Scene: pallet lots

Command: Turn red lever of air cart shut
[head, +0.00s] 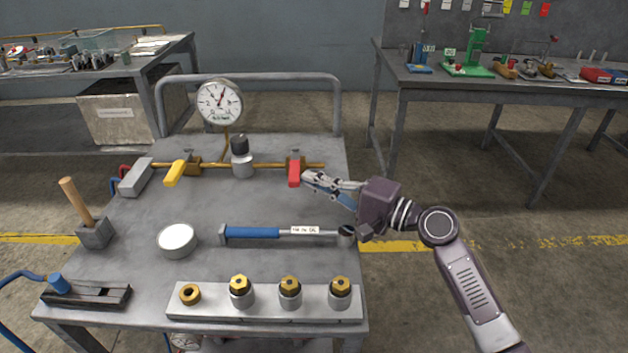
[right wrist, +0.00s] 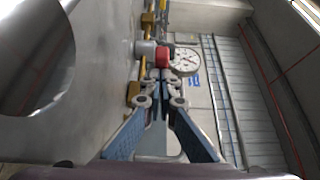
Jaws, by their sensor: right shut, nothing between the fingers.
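The air cart (head: 215,205) is a grey metal table with a brass pipe along its back. The red lever (head: 294,173) sits on the right part of this pipe and points toward the cart's front, across the pipe. In the right wrist view the red lever (right wrist: 163,58) is just beyond the fingertips. My right gripper (head: 308,178) is shut and empty, its tips close to the lever's right side; I cannot tell whether they touch. It also shows in the right wrist view (right wrist: 158,82). My left gripper is not in view.
A yellow lever (head: 175,173) and a pressure gauge (head: 220,102) are on the same pipe. Open floor lies to the right.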

